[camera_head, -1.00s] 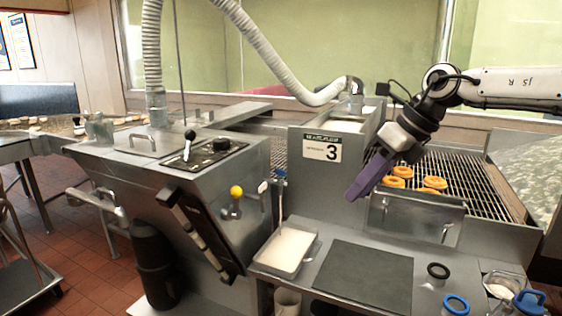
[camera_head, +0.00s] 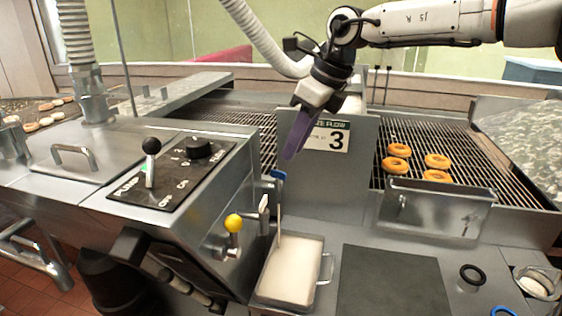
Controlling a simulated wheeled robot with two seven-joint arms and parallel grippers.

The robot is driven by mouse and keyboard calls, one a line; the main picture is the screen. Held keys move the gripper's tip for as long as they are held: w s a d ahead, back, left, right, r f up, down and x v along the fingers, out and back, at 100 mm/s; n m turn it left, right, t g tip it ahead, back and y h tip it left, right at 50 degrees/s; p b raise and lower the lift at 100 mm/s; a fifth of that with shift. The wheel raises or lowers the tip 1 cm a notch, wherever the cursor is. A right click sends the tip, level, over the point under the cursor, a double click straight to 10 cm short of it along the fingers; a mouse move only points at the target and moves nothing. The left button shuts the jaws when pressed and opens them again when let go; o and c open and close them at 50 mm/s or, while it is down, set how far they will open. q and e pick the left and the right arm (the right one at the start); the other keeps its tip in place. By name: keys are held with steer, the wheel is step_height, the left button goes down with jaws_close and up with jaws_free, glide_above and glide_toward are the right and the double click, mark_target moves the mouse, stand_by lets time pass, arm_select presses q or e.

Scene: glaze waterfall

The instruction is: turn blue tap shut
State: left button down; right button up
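The blue tap handle (camera_head: 279,176) is a small blue piece at the right side of the steel glaze machine. A thin pale line (camera_head: 279,220) runs from below it down to the white-filled tray (camera_head: 324,268); I cannot tell whether it is a stream or a rod. My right gripper (camera_head: 292,152), with purple fingers, comes in from the upper right and points down. My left gripper is out of view.
A yellow-knobbed lever (camera_head: 233,224) sits left of the tap, and a black-knobbed lever (camera_head: 151,160) stands on the control panel. The number 3 sign (camera_head: 327,136) is behind the gripper. Doughnuts (camera_head: 397,165) lie on the wire rack. A dark mat (camera_head: 393,280) lies right of the tray.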

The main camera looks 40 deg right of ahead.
mark_target(278, 176)
steer(key=x, duration=0.6)
steer(key=shift+w+f+p, duration=0.2)
steer(key=shift+f+p, duration=0.1)
steer(key=shift+f, duration=0.05)
jaws_close()
